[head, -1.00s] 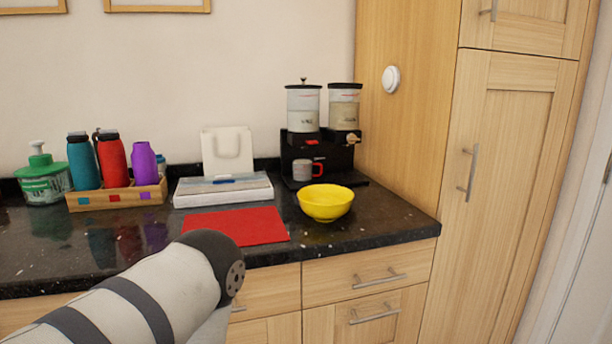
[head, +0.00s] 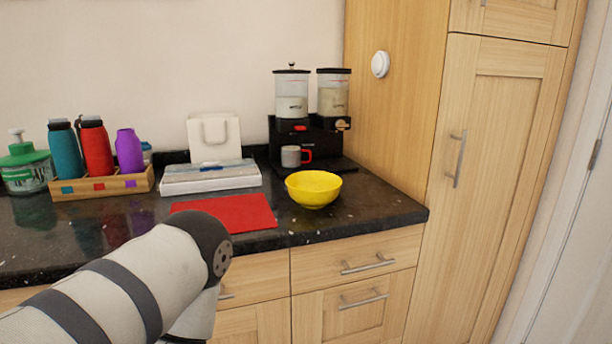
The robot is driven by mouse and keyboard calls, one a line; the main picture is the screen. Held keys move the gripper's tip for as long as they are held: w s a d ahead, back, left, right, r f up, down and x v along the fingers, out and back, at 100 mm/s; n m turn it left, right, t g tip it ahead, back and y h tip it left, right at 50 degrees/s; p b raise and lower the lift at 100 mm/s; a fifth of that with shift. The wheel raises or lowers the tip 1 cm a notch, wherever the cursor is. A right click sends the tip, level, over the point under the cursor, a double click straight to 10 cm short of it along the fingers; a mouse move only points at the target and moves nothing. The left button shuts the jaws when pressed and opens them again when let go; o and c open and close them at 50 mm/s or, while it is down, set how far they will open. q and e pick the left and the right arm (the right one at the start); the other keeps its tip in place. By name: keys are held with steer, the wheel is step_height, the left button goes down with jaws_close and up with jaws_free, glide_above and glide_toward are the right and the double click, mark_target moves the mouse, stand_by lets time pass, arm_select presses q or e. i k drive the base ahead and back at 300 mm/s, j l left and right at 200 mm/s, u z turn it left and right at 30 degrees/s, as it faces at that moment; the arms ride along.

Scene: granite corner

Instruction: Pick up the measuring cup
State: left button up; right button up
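The only cup I see is a small grey cup with a red handle (head: 291,156), upright on the base of the black two-hopper dispenser (head: 318,138) at the back right of the counter. I cannot tell if it is the measuring cup. The yellow bowl (head: 313,188) stands in front of it, apart from it. A white and grey link of my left arm comes in from the lower left, in front of the counter. Neither of my grippers is in view.
A red mat (head: 226,213) lies on the dark counter (head: 364,208). Behind it are a white box (head: 210,181) and a white bag (head: 214,140). A wooden tray (head: 101,186) with bottles and a green pump bottle (head: 25,165) stand at left. A tall cabinet (head: 487,150) bounds the right.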

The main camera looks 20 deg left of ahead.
mark_target(291, 154)
steer(key=i+l+u, duration=0.1)
steer(key=i, duration=0.5)
steer(key=i+l+u, duration=0.1)
steer(key=i+l, duration=0.15)
steer(key=i, duration=0.3)
